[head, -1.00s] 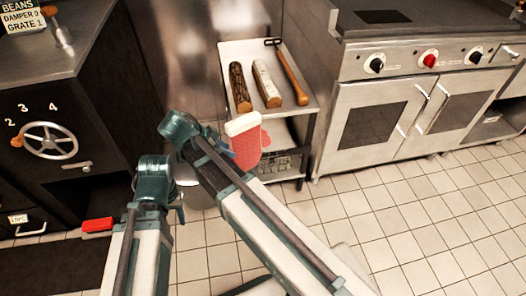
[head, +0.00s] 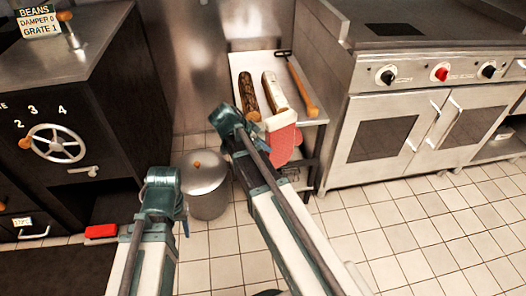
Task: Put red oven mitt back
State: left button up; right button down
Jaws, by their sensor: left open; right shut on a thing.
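The red oven mitt (head: 284,146) has a pale cuff and hangs cuff-up at the front of a small steel shelf cart (head: 313,128). My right gripper (head: 262,130) is shut on the mitt near its cuff. The gripper's fingers are mostly hidden behind my own wrist. The mitt overlaps the cart's front edge in the picture; I cannot tell whether it touches. My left gripper (head: 183,217) is low at the left, open and empty, partly hidden by its own arm.
Two logs, one dark (head: 249,95) and one pale (head: 275,91), and a wood-handled tool (head: 301,86) lie on the cart top. A lidded metal bin (head: 206,185) stands left of it. A steel oven (head: 400,130) is right, a black roaster (head: 60,110) left. Tiled floor at right is clear.

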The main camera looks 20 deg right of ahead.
jog(key=shift+f+b, duration=0.95)
jog(key=shift+f, duration=0.35)
jog(key=shift+f, duration=0.3)
jog(key=shift+c, duration=2.2)
grip_release()
jog(key=shift+r, duration=0.2)
jog(key=p+v, duration=0.9)
jog(key=v, duration=0.3)
jog(key=shift+r+p, duration=0.2)
jog(key=shift+p, duration=0.2)
